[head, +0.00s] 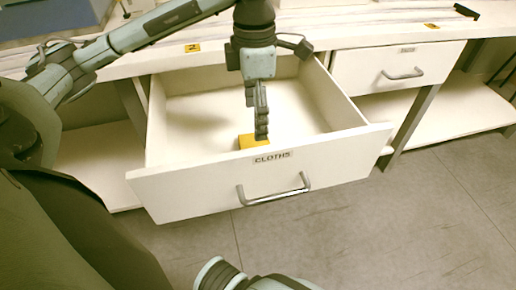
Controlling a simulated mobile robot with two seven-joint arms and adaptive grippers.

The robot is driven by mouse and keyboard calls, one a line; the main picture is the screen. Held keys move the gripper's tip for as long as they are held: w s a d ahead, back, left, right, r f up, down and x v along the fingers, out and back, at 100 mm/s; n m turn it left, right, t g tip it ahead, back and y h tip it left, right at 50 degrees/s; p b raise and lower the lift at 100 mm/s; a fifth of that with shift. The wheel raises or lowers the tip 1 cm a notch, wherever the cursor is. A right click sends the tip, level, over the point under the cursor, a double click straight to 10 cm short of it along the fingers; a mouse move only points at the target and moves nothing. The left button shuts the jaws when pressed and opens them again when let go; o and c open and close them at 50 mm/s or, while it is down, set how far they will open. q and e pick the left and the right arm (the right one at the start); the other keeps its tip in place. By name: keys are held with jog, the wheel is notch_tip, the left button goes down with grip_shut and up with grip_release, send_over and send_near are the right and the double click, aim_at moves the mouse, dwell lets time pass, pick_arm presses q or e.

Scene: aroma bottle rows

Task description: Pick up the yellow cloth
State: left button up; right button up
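The yellow cloth (247,141) lies in the open drawer (205,183) labelled CLOTHS, near the inside of its front panel. My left gripper (261,136) points straight down into the drawer, with its fingertips at the cloth's right side and partly in front of it. I see the fingers edge-on, so I cannot tell whether they are closed on the cloth. My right arm (250,279) shows only in part at the bottom edge, and its gripper is not visible.
The drawer's side walls and front panel surround my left gripper. The rest of the drawer floor looks empty. A shut drawer (385,67) is to the right. The countertop (330,25) above carries yellow number tags, one reading 2 (192,48). Grey floor (400,220) lies clear in front.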

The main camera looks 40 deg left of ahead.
pick_arm(q)
jog(key=f, duration=0.7)
jog(key=shift+w+a+f, duration=0.35)
pick_arm(e)
jog(key=shift+w+a+r+t, duration=0.15)
jog(key=shift+w+a+t, duration=0.45)
jog(key=shift+w, duration=0.25)
pick_arm(q)
jog(key=shift+c, duration=0.6)
jog(key=c, duration=1.1)
pick_arm(e)
jog(key=shift+a, duration=0.1)
